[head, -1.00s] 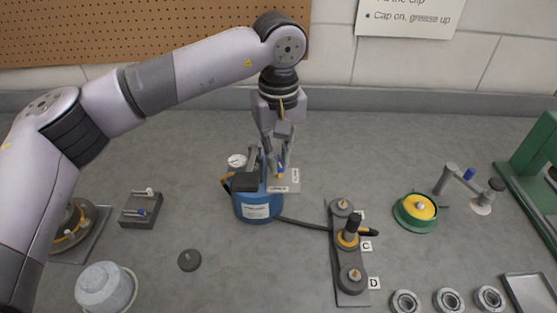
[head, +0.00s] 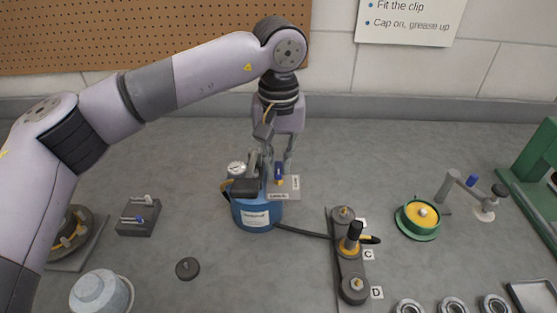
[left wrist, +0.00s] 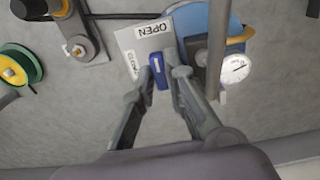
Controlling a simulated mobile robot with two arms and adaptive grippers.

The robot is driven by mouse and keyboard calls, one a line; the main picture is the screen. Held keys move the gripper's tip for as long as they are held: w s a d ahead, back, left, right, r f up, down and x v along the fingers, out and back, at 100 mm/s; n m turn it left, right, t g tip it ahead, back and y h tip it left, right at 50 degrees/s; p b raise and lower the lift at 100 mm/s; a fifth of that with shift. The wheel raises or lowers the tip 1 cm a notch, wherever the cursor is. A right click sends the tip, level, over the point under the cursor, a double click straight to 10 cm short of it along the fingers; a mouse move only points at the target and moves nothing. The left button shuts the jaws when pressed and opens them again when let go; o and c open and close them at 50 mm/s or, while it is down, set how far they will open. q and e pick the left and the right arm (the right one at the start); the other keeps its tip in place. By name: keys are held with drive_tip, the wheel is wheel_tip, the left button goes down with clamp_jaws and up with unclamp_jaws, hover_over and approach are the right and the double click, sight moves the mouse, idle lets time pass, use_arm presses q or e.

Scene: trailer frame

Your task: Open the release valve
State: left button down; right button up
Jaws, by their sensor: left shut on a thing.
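A blue pump tank (head: 257,213) stands on the bench, with a light plate (head: 291,190) on its top. The plate carries two labels; the left wrist view shows one as OPEN (left wrist: 153,30), and the other is too small to read. The release valve's blue lever (head: 279,171) stands over the plate and also shows in the left wrist view (left wrist: 157,73). My left gripper (head: 277,167) comes down from above and is shut on this lever. A white line on the lever's top runs roughly toward the OPEN label. My right gripper is not in view.
A hose runs right to a block with posts (head: 352,265). A green and yellow wheel (head: 418,216) lies farther right. The bench behind the tank is clear.

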sight(279, 167)
use_arm(q)
drive_tip(key=shift+r, duration=0.1)
drive_tip(key=c, duration=1.6)
unclamp_jaws()
wheel_tip(279, 167, up, 12)
